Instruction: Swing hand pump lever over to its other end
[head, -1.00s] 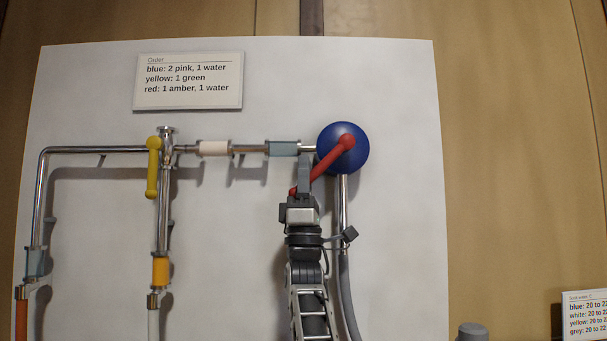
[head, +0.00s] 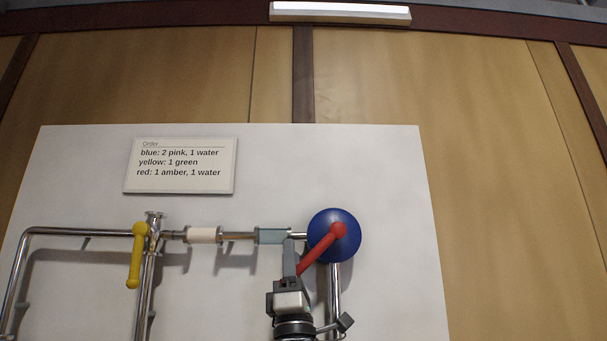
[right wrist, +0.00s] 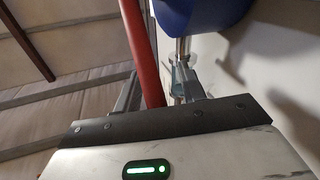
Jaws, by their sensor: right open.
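The hand pump (head: 349,248) is a blue ball at the right end of the pipework on the white board. Its red lever (head: 320,249) runs from the hub down and to the left. My right gripper (head: 294,262) is at the lever's lower end, coming from below. In the right wrist view, the red lever (right wrist: 141,45) passes between the two open fingers of the right gripper (right wrist: 155,90), and the blue ball (right wrist: 198,12) is above. I cannot tell whether a finger touches the lever. My left gripper is not in view.
A yellow lever (head: 135,262) hangs on the pipe at the left. An order card (head: 180,166) is above. The board right of the pump is clear.

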